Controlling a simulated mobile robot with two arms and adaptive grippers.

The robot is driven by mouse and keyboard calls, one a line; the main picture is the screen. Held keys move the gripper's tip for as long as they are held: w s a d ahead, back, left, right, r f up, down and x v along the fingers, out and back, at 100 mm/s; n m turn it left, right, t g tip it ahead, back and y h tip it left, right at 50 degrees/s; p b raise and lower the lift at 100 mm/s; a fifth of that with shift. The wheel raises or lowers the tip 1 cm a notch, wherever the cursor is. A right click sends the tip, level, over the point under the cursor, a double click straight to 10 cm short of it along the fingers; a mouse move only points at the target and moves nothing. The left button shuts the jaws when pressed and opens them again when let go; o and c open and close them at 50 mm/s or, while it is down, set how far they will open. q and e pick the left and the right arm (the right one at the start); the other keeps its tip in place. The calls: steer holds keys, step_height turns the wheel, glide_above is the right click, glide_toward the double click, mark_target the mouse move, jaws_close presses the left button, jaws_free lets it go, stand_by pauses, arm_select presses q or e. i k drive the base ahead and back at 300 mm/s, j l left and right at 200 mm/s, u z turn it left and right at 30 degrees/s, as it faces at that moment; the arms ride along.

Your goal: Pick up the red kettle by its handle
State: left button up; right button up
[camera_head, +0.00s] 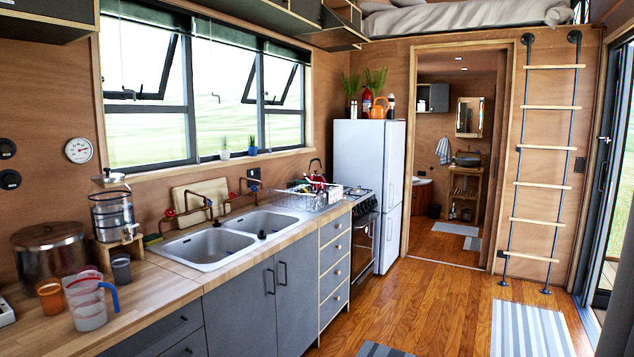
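A small red object with a dark arched handle, which looks like the red kettle (317,178), shows near the stove end of the counter. It is partly hidden behind the dish rack (303,197), and I cannot tell exactly what it stands on. Its handle arches up above the body. Neither of my grippers is in the head view.
The stove (366,240) stands between the counter drawers and the white fridge (368,150). A double sink (215,245), a clear jug (87,300), cups and a large pot (50,262) line the counter. The wooden floor (430,300) is open; a ladder (540,160) stands right.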

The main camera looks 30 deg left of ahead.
mark_target(315, 178)
steer(key=i+j+u, duration=0.15)
steer(key=i+u, duration=0.15)
steer(key=i, duration=0.4)
steer(key=i+u, duration=0.15)
steer(key=i, duration=4.1)
